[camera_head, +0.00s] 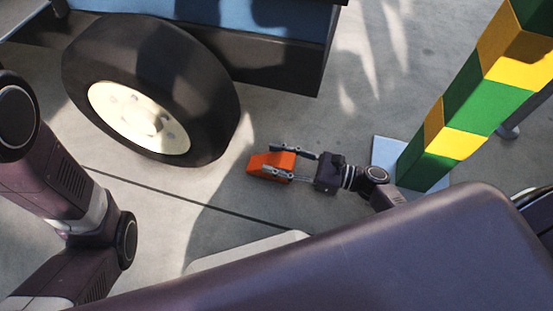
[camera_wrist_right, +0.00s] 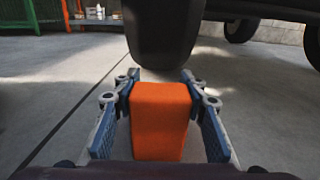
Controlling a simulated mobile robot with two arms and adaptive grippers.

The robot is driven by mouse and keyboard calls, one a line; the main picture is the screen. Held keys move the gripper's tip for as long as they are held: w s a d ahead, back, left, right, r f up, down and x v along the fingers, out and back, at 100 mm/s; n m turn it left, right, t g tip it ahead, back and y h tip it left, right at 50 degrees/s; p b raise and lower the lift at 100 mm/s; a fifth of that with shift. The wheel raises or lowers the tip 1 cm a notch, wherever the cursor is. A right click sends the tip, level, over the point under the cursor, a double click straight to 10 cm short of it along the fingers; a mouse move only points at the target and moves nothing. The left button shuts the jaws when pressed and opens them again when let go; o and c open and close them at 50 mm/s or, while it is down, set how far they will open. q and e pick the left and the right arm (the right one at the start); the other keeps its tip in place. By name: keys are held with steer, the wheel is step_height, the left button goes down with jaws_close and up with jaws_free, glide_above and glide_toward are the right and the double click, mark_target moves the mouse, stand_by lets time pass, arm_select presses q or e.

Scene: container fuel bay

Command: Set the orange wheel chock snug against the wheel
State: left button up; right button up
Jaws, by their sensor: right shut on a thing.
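The orange wheel chock (camera_head: 262,164) is close to the floor in the head view, to the right of the black wheel (camera_head: 213,110) with its cream hub. A strip of floor shows between chock and tyre. My right gripper (camera_head: 281,160) is shut on the chock, one finger on each side. In the right wrist view the chock (camera_wrist_right: 160,118) sits between the blue finger pads of the gripper (camera_wrist_right: 160,95), with the tyre (camera_wrist_right: 163,35) straight beyond it. I cannot tell whether the chock touches the floor. My left arm shows at the left of the head view, but its gripper does not.
A green and yellow post (camera_head: 465,105) on a pale base plate (camera_head: 385,152) stands right of my right gripper. The dark vehicle body (camera_head: 270,65) overhangs behind the wheel. A dark line (camera_head: 160,193) crosses the floor. Open floor lies around the chock.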

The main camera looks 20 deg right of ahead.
steer(key=o, duration=1.6)
steer(key=shift+f, duration=0.15)
steer(key=shift+c, duration=0.2)
steer(key=shift+r, duration=0.2)
steer(key=p+v, duration=0.4)
steer(key=v, duration=0.7)
steer(key=shift+p, duration=0.3)
steer(key=shift+s+d, duration=0.3)
steer(key=shift+d, duration=0.1)
